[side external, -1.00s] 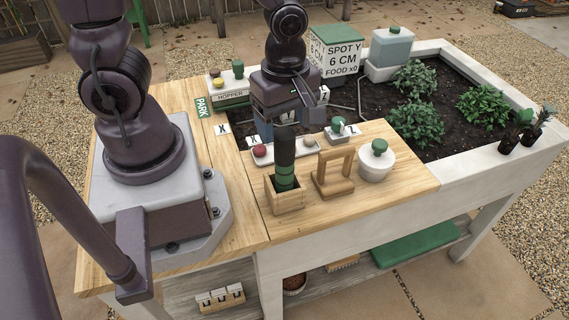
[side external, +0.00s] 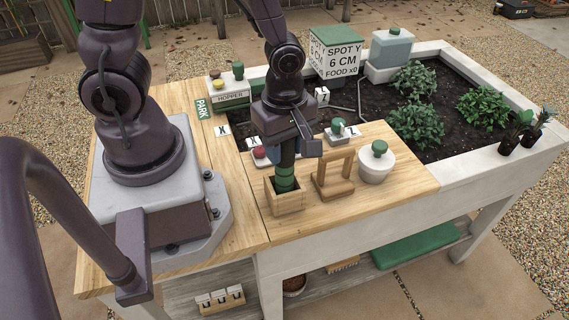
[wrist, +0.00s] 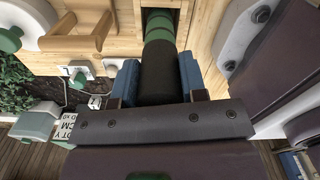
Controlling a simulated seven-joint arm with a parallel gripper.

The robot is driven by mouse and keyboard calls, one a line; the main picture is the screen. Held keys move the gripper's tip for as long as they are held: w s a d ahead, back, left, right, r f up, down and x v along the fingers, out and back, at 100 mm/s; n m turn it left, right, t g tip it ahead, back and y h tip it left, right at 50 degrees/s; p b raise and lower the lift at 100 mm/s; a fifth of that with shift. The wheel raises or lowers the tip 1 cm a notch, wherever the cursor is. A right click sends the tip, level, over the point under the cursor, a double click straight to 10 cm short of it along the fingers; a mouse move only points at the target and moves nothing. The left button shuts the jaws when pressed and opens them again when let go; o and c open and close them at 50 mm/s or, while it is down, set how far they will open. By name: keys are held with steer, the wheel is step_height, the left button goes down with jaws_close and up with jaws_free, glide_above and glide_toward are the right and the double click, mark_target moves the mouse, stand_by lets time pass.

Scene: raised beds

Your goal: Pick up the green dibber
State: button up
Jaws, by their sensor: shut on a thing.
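The green dibber (side external: 285,180) stands upright in a small wooden box (side external: 289,203) on the wooden worktop. Its lower part is green and its upper part is black. My gripper (side external: 287,148) is above the box with its jaws around the black upper part. In the wrist view the blue finger pads of my gripper (wrist: 160,82) press on both sides of the black part of the dibber (wrist: 158,62). The dibber's lower end is hidden inside the box.
A wooden handle frame (side external: 335,186) stands just right of the box, and a white pot with a green knob (side external: 376,168) beyond it. A small panel with a red button (side external: 260,153) is behind. The soil bed (side external: 440,140) lies at the right.

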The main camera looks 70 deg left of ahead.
steer(key=shift+r, duration=5.05)
steer(key=w+a+f+n, duration=0.3)
steer(key=w+a, duration=0.1)
steer(key=a, duration=0.4)
steer(key=w+a+f+n, duration=0.2)
steer(key=w+a+f, duration=0.15)
steer(key=a, duration=0.35)
steer(key=w+a+f+n, duration=0.3)
steer(key=w+a, duration=0.1)
steer(key=a, duration=0.4)
step_height(320, 180, down, 7)
steer(key=shift+f, duration=0.75)
